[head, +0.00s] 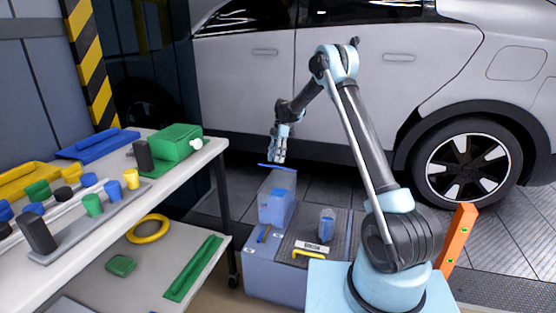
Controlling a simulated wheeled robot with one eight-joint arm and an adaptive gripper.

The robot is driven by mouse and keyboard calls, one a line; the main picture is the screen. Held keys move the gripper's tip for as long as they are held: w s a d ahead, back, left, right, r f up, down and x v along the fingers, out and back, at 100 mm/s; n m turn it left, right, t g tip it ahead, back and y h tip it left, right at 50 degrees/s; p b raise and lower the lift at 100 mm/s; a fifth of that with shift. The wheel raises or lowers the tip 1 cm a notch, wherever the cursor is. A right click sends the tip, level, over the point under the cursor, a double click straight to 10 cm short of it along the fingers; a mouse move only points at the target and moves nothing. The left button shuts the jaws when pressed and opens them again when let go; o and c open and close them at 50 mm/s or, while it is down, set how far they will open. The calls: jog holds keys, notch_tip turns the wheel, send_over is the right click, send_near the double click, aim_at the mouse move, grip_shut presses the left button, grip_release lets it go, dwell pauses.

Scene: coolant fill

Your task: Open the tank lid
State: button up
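A pale translucent tank (275,212) with a blue patch on it stands on a grey box in the head view. A thin blue strip (268,165), which looks like the lid edge, shows at the top of the tank, just below my gripper. My gripper (278,158) points down above the tank, with its fingertips close to the strip. I cannot tell whether they touch it. The fingers are small in the picture, and their opening is unclear.
A clear cup (327,224) with blue in it and a yellow handle (309,254) are on the box (266,279), right of the tank. A bench (210,152) with coloured parts stands at left. A silver car (245,75) is behind. An orange post (458,236) stands at right.

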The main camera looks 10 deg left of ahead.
jog(key=v, duration=1.2)
